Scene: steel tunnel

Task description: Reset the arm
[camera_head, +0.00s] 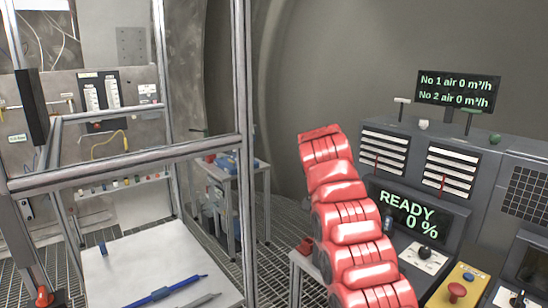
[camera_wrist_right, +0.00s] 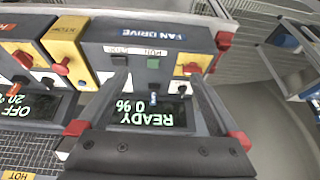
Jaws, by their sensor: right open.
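A red segmented arm, my own, rises from the bottom right of the head view and leans to the left in front of the console. My right gripper (camera_wrist_right: 155,80) shows in the wrist view. Its two dark fingers are spread wide with nothing between them. They are over the control panel, which appears upside down beyond them. The gripper itself cannot be made out in the head view. My left gripper is in neither view.
The console has a READY 0 % screen (camera_head: 409,214), also in the wrist view (camera_wrist_right: 146,113), and a yellow red-button box (camera_head: 458,288). An air display (camera_head: 456,91) stands above. A metal frame (camera_head: 130,162) and a white table (camera_head: 150,266) holding a blue pen-like tool (camera_head: 166,291) are left.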

